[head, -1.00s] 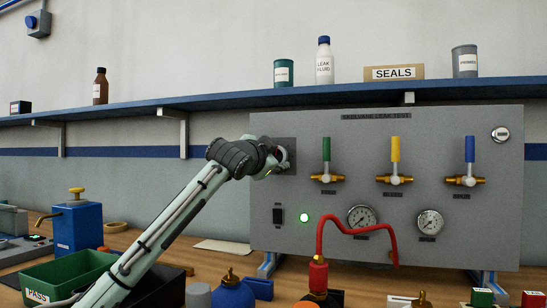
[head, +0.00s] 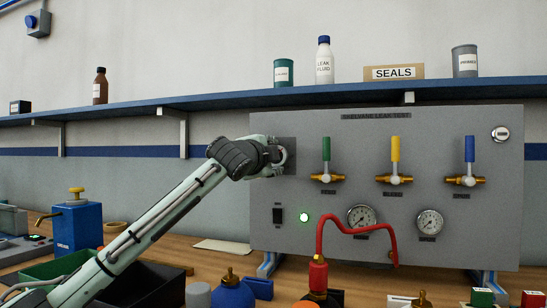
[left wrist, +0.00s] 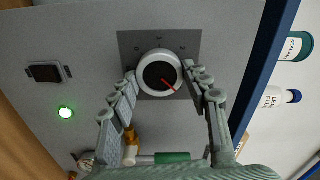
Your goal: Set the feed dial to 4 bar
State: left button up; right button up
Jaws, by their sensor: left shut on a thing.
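The feed dial is a round white knob (left wrist: 160,73) with a dark face and a red pointer, on a dark scale plate (left wrist: 186,42) on the grey panel. In the left wrist view the pointer aims to the lower right. The scale marks are too small to read surely, so the setting cannot be told. My left gripper (left wrist: 165,82) is shut on the knob, one finger on each side. In the head view the gripper (head: 280,158) hides most of the knob against the plate. My right gripper is in neither view.
The test panel (head: 400,260) carries green (head: 326,150), yellow (head: 395,150) and blue (head: 469,150) valve handles, gauges (head: 361,217), a black switch (left wrist: 48,72) and a lit green lamp (head: 304,217). A shelf (head: 230,98) runs above. A red hose (head: 345,227) loops in front.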

pick_arm(q)
jog(key=shift+r, duration=0.2)
jog(key=o, duration=1.2)
jog(key=shift+f, duration=0.15)
jog(key=shift+c, duration=0.2)
jog(key=v, duration=1.2)
jog(key=x, duration=1.2)
